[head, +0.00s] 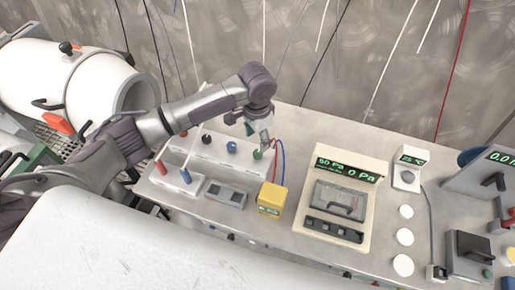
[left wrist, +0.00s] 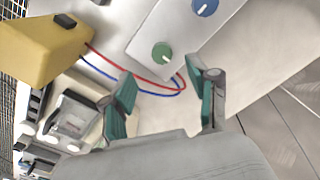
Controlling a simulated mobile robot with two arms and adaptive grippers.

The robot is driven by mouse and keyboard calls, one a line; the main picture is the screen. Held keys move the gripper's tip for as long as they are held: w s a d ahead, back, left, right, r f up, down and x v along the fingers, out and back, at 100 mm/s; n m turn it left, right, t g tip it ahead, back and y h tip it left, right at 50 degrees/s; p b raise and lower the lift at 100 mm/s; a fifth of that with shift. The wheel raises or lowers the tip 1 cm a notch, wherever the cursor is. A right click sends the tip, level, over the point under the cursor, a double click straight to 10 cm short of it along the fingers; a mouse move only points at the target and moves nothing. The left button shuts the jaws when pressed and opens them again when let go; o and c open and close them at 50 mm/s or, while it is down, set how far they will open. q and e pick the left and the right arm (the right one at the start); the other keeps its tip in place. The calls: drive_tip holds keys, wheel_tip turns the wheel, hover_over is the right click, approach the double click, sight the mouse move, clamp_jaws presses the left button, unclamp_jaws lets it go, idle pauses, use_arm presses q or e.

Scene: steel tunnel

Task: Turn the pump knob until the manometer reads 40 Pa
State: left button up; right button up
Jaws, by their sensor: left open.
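A white panel (head: 215,148) carries a row of knobs, among them a blue knob (head: 232,146) and a green knob (head: 257,155). Which is the pump knob, I cannot tell. My left gripper (head: 266,139) is just above the green knob. In the left wrist view the open, empty fingers (left wrist: 165,100) are apart from the green knob (left wrist: 162,53), which lies beyond them; the blue knob (left wrist: 204,7) is farther up. A cream device (head: 308,205) has a green display (head: 348,170) that seems to show 50 Pa and 0 Pa. My right gripper is not in view.
A yellow box (head: 271,196) with red and blue leads stands near the knob panel. A grey two-part block (head: 226,194) is beside it. White discs (head: 404,237) and grey instruments (head: 467,253) are to the right. A white cylinder (head: 58,78) lies at left.

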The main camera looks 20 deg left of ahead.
sight(258, 153)
use_arm(q)
wheel_tip(258, 153, down, 7)
drive_tip(key=shift+w+f+p, duration=0.1)
drive_tip(key=shift+w+p, duration=0.05)
drive_tip(key=shift+p, duration=0.25)
drive_tip(key=shift+f, duration=0.35)
drive_tip(key=shift+c, duration=0.5)
clamp_jaws()
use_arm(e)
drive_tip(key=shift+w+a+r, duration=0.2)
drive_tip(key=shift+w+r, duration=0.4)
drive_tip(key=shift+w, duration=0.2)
